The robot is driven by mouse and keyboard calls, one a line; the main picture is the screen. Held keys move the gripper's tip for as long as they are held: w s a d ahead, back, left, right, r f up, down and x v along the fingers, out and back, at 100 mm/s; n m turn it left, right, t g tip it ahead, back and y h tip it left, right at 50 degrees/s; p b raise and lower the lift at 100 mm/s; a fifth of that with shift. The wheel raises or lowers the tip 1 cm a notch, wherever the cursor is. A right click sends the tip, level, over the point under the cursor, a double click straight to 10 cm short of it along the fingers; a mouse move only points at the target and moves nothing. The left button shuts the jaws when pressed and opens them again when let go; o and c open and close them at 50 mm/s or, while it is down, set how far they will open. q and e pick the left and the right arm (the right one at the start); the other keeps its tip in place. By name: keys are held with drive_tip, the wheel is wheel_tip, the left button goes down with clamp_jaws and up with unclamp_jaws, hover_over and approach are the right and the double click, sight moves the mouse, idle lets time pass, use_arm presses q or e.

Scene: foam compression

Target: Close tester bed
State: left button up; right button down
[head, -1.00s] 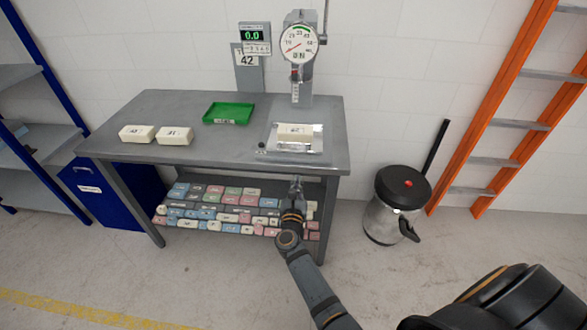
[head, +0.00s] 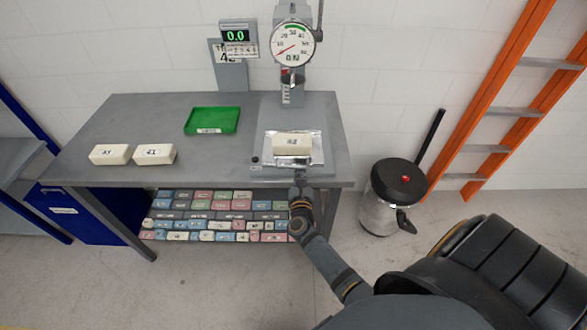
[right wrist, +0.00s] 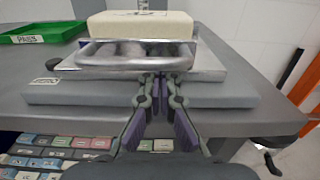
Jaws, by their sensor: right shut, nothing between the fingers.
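The tester bed (head: 270,160) is a shiny metal plate on the table, below the dial gauge column. A cream foam block (head: 291,143) lies on it, and the block also shows in the right wrist view (right wrist: 140,25). A metal bar handle (right wrist: 135,53) runs along the bed's front edge. My right gripper (head: 299,180) is at the table's front edge, just in front of the bed. In the right wrist view its fingers (right wrist: 160,85) are shut and empty, with tips close to the handle; I cannot tell whether they touch it. My left gripper is not in view.
Two cream blocks (head: 110,154) lie on the left of the table (head: 215,165). A green tray (head: 212,120) sits at the middle back. The dial gauge (head: 293,43) stands behind the bed. A bin (head: 390,205) stands right of the table. Several coloured blocks fill the lower shelf.

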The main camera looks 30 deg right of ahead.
sight(300, 160)
drive_tip(key=shift+d, duration=0.1)
drive_tip(key=shift+s+r, duration=0.1)
drive_tip(key=shift+s, duration=0.05)
drive_tip(key=shift+w+d, duration=0.15)
drive_tip(key=shift+w, duration=0.1)
drive_tip(key=b+x, duration=0.1)
drive_tip(key=x, duration=0.3)
drive_tip(key=shift+w+b, duration=0.1)
drive_tip(key=shift+b, duration=0.3)
drive_tip(key=shift+w+d, duration=0.15)
drive_tip(key=shift+w, duration=0.05)
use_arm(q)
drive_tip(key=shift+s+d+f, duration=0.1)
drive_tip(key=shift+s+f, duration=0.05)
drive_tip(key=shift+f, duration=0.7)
use_arm(e)
drive_tip(key=shift+s, duration=0.1)
